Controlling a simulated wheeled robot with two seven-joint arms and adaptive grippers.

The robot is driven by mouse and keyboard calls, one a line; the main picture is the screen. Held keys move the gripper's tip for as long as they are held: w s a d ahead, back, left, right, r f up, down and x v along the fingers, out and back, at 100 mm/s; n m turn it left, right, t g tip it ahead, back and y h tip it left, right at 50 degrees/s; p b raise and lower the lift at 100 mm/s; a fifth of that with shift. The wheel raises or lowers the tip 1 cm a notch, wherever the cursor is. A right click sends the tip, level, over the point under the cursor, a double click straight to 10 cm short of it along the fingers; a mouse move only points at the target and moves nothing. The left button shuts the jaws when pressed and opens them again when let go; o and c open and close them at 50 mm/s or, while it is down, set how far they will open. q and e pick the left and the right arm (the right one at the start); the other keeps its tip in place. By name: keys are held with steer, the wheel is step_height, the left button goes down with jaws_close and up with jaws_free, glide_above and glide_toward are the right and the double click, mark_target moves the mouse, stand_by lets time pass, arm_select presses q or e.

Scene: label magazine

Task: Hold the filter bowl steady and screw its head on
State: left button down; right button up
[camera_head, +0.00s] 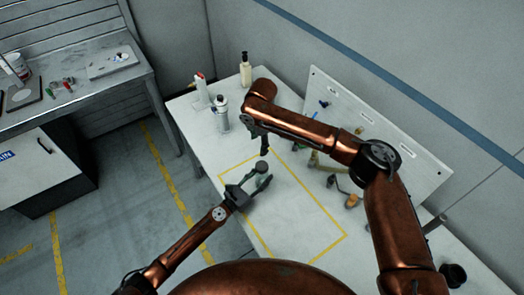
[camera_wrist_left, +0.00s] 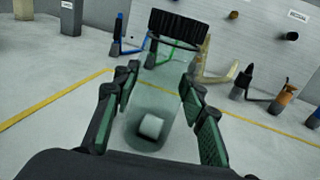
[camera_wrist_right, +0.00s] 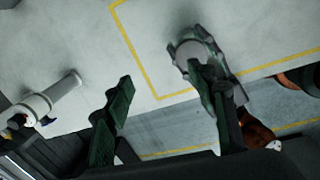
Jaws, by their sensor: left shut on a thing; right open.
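The clear filter bowl (camera_wrist_left: 150,105) stands upright in my left gripper (camera_wrist_left: 160,95), whose two fingers are shut on its sides. A pale block shows low inside it. The black ribbed head (camera_wrist_left: 178,27) is at the bowl's mouth; I cannot tell whether its thread is engaged. In the head view the bowl and my left gripper (camera_head: 254,186) are at the left of the yellow outline. My right gripper (camera_head: 260,138) is open above them. In the right wrist view the head's round top (camera_wrist_right: 196,50) shows beyond one finger of my right gripper (camera_wrist_right: 165,98), not between the fingers.
A white canister (camera_head: 220,113) and a pump bottle (camera_head: 246,70) stand at the table's back left. A white panel (camera_head: 410,150) stands behind, with several tools in front of it. The yellow-outlined area (camera_head: 300,215) is mostly bare.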

mark_target(262, 165)
steer(key=s, duration=0.1)
steer(key=s+n+g, duration=0.1)
steer(key=s+d, duration=0.1)
steer(key=shift+s+f+n+g, duration=0.3)
steer(key=shift+s+f+n, duration=0.05)
steer(key=shift+n, duration=0.05)
steer(key=shift+f, duration=4)
steer(key=shift+c, duration=0.4)
